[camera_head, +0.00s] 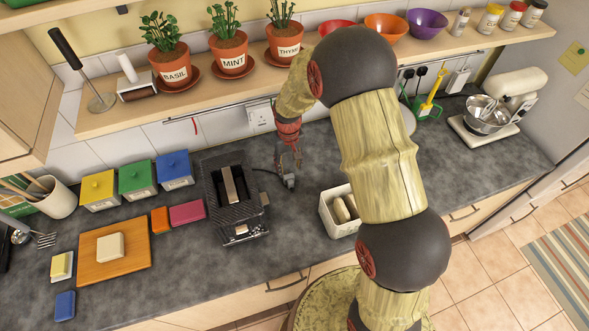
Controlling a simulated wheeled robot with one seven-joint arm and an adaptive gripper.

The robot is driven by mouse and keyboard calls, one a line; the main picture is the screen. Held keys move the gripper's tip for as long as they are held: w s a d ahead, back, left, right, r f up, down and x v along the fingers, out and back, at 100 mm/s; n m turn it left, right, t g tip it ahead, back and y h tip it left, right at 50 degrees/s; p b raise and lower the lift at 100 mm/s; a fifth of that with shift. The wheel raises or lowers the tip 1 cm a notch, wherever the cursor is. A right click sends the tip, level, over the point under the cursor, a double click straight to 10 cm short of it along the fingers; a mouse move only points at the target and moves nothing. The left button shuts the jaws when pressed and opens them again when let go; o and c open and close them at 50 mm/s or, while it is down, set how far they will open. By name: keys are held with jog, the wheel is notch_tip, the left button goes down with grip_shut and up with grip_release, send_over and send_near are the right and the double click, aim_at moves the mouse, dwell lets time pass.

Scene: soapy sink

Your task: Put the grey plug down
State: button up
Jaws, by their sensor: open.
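My gripper (288,168) points down over the dark counter, just right of the black toaster (235,205). Its jaws are open. A small grey shape that looks like the grey plug (290,183) shows at the fingertips, low at the counter. A dark cord (264,172) runs from the toaster's side toward it. The fingers partly hide the plug, and I cannot tell whether they touch it.
A white socket (260,118) is on the wall behind my gripper. A cream bread bin (328,217) stands to the right, partly behind my arm. Potted herbs stand on the shelf (215,98) above. Coloured canisters and a wooden board (118,271) are at the left.

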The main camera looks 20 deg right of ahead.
jog(key=s+r+t, duration=0.1)
jog(key=s+r, duration=0.3)
jog(key=r, duration=0.7)
jog(key=s+r+t, duration=0.2)
jog(key=s+r, duration=0.2)
jog(key=r, duration=0.7)
jog(key=s+r+t, duration=0.1)
jog(key=s+r, duration=0.4)
jog(key=s, duration=0.4)
jog(key=s+r+t, duration=0.1)
jog(key=s+r, duration=0.5)
jog(key=s, duration=0.4)
jog(key=shift+s+r+t, duration=0.15)
jog(key=shift+s+t, duration=0.1)
jog(key=shift+t, duration=0.05)
jog(key=shift+o, duration=0.3)
notch_tip(320, 180, down, 19)
jog(key=b, duration=1.8)
jog(key=shift+r+b, duration=0.2)
jog(key=shift+b, duration=0.1)
jog(key=shift+o, duration=1.2)
